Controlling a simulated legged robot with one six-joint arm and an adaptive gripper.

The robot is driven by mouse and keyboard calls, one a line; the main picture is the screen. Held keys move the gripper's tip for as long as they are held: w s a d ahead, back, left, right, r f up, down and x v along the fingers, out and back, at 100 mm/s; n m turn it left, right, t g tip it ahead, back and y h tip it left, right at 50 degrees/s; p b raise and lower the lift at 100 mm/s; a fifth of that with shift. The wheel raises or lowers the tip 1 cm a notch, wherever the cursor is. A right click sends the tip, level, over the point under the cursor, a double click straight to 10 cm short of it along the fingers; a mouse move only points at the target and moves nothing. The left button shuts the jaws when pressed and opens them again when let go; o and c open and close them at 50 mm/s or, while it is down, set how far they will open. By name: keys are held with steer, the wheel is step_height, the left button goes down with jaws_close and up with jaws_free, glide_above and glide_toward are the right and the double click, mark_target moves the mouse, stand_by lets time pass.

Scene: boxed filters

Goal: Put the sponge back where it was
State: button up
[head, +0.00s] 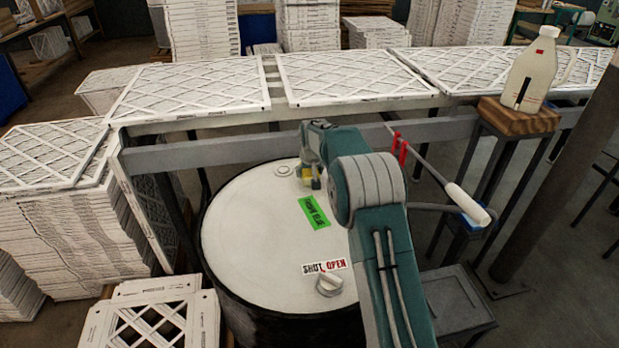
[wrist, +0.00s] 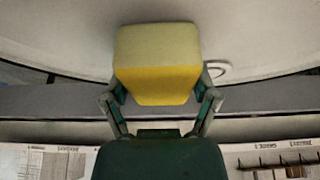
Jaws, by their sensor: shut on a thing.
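The yellow sponge (wrist: 157,62) is held between the two fingers of my gripper (wrist: 160,100) in the wrist view. In the head view, a small part of the sponge (head: 306,177) shows at the end of my arm, over the far part of the white drum lid (head: 255,240). My gripper (head: 313,170) is shut on it there, mostly hidden behind my own arm. I cannot tell whether the sponge touches the lid.
The lid carries a green label (head: 315,212) and a shut/open knob (head: 329,284). Behind it runs a rail with framed filters (head: 190,88). A white jug (head: 532,72) stands on a wooden block (head: 518,117) at right. A white-handled tool (head: 467,204) sticks out beside my arm.

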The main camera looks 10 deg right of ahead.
steer(key=shift+f, duration=0.95)
steer(key=shift+f, duration=0.1)
steer(key=o, duration=1)
steer(key=shift+o, duration=0.2)
